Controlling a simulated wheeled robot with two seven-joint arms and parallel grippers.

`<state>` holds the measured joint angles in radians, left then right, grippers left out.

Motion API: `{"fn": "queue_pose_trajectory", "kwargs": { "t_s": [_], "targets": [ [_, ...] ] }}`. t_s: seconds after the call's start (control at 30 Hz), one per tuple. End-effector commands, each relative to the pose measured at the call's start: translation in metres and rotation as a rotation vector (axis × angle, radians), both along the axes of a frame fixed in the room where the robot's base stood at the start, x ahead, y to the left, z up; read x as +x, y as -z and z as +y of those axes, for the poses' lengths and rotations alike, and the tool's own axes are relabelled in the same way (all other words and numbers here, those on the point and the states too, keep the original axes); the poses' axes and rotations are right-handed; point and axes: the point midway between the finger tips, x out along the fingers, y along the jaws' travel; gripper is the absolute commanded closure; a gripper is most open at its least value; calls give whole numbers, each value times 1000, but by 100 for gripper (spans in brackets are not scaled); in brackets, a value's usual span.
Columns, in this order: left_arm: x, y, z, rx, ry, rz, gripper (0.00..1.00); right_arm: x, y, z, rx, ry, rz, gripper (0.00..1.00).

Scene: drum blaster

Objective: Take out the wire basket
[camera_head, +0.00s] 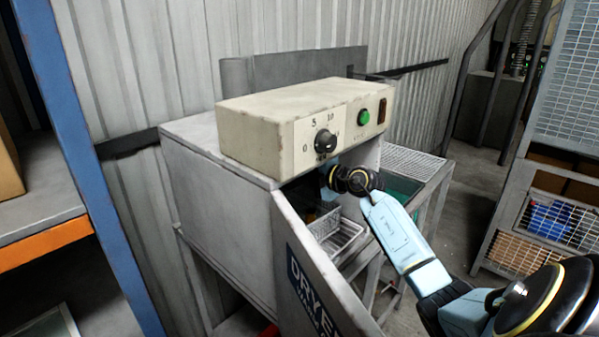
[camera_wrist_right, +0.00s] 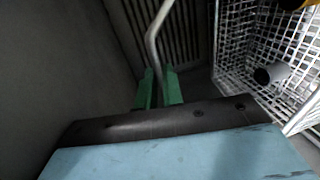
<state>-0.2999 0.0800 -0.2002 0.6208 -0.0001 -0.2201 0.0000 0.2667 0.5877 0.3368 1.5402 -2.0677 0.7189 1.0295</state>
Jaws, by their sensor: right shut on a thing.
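The wire basket (camera_head: 343,236) shows in the head view inside the open grey dryer (camera_head: 215,200), its near end in the opening. In the right wrist view the basket (camera_wrist_right: 262,48) stands at the right, with a grey cylinder (camera_wrist_right: 272,74) and a yellow and black thing in it. My right arm reaches into the dryer from the lower right. My right gripper (camera_wrist_right: 158,88) has its green fingers shut on a bent metal rod (camera_wrist_right: 153,42), probably the basket's handle; where it joins is out of view. My left gripper is in neither view.
The dryer's door (camera_head: 318,275) hangs open toward me, left of my right arm. A beige control box (camera_head: 255,122) with a dial and green button sits on top. A mesh-topped stand (camera_head: 412,162) stands right of the dryer; a wire cage shelf (camera_head: 560,215) stands farther right.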

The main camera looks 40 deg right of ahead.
Motion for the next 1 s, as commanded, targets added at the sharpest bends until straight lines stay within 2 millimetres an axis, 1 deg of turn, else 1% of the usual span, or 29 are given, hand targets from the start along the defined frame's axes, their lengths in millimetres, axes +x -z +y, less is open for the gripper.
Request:
{"fn": "queue_pose_trajectory", "kwargs": {
  "t_s": [0.03, 0.17, 0.27, 0.8, 1.0],
  "targets": [
    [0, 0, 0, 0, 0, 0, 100, -5, -5, -2, -3, 3, -10, 100],
    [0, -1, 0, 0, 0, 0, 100, -19, -5, -2, -4, 1, -9, 100],
    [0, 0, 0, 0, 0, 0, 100, -34, -4, -3, -4, 2, -9, 100],
    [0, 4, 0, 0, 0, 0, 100, -128, -4, -9, -3, 1, -8, 100],
    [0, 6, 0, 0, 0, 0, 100, -152, -4, -10, -3, 2, -9, 100]
  ]
}}
